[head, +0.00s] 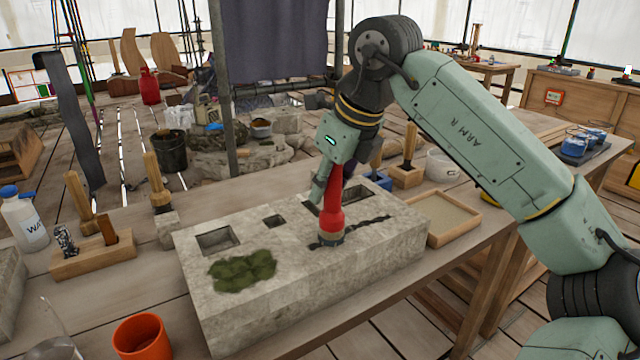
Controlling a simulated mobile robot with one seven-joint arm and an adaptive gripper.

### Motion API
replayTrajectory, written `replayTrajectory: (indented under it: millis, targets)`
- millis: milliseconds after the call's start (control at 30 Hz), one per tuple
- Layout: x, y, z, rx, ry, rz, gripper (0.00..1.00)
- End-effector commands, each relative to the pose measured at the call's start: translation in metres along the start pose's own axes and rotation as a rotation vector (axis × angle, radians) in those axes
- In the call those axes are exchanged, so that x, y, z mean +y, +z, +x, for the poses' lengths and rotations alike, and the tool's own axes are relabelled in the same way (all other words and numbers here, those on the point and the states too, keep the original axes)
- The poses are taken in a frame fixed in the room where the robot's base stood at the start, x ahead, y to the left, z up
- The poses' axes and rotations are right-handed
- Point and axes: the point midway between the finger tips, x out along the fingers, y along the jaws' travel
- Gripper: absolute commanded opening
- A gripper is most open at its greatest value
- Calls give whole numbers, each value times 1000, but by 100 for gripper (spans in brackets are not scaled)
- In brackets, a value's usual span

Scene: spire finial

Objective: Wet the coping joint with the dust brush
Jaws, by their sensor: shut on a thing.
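The coping stone (285,300) is a long pale block on the wooden bench. A dark, jagged line, apparently the coping joint (368,228), runs across its top at the right. My gripper (327,190) is above the block, shut on the red dust brush (331,215). The brush is upright with its head down at the dark line, seemingly touching the top. The gripper's far side and the bristle tips are hard to see.
Green moss (243,270) and square sockets (217,240) mark the block's top. An orange cup (142,337) stands front left. A wooden tool holder (92,255) and a white bottle (24,218) are at left. A shallow tray (445,222) lies right of the block.

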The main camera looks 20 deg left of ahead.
Motion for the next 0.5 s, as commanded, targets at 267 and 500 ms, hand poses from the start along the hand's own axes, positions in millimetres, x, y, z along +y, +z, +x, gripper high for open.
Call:
replayTrajectory:
  millis: [267, 500]
  targets:
    - [-9, -3, 0, 4, 0, 3, 0]
    - [-20, -6, -2, 4, 0, 2, 0]
